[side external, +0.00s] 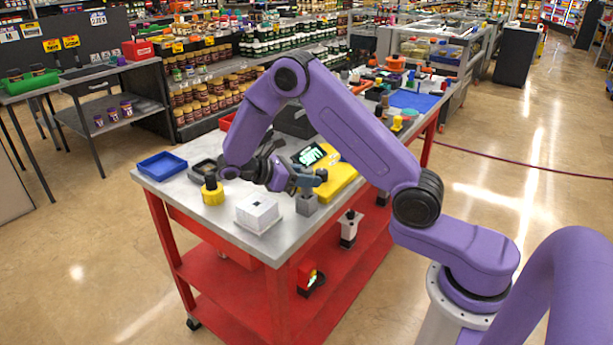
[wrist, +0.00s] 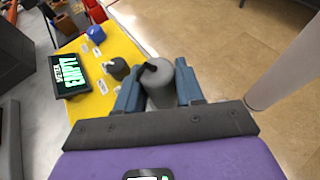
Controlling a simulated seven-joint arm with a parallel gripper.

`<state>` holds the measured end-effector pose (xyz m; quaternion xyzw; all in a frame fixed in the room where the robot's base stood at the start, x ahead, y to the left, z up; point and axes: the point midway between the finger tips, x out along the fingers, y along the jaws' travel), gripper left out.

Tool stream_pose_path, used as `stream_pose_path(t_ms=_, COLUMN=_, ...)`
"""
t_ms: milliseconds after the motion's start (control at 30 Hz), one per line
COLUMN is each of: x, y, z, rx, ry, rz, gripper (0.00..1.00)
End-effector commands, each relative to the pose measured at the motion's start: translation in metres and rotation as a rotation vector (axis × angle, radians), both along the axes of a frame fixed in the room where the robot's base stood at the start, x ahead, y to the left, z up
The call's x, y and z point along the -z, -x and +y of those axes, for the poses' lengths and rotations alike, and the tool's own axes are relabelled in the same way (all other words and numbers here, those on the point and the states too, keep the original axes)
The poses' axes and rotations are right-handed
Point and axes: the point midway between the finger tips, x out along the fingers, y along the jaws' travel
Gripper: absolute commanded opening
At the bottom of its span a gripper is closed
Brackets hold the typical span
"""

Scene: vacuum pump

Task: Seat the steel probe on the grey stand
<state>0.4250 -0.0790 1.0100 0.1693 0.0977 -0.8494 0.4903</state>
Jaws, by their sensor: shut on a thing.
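My gripper (side external: 316,180) is over the near right edge of the cart top in the side external view, its blue fingers pointing right. In the wrist view my gripper (wrist: 160,78) is shut on a grey cylindrical thing with a dark bent piece on it, which looks like the steel probe (wrist: 162,90). In the side external view the fingers mostly hide the probe. A grey block, which looks like the grey stand (side external: 307,206), stands on the cart top just below the fingers. I cannot tell whether the probe touches the stand.
A white box (side external: 258,211), a yellow black-topped piece (side external: 212,191) and a blue tray (side external: 162,166) stand to the left. The red cart's (side external: 279,300) edge is close by.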

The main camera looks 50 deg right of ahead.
Motion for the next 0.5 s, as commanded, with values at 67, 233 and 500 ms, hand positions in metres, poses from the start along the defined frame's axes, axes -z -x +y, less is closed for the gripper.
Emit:
stream_pose_path(t_ms=67, x=-0.0002, y=0.0, z=0.0, rx=0.0, ry=0.0, rz=0.0, gripper=0.02)
stream_pose_path(t_ms=233, x=0.0002, y=0.0, z=0.0, rx=0.0, ry=0.0, rz=0.0, gripper=0.02)
stream_pose_path(t_ms=500, x=0.005, y=0.0, z=0.0, rx=0.0, ry=0.001, rz=0.001, gripper=0.02)
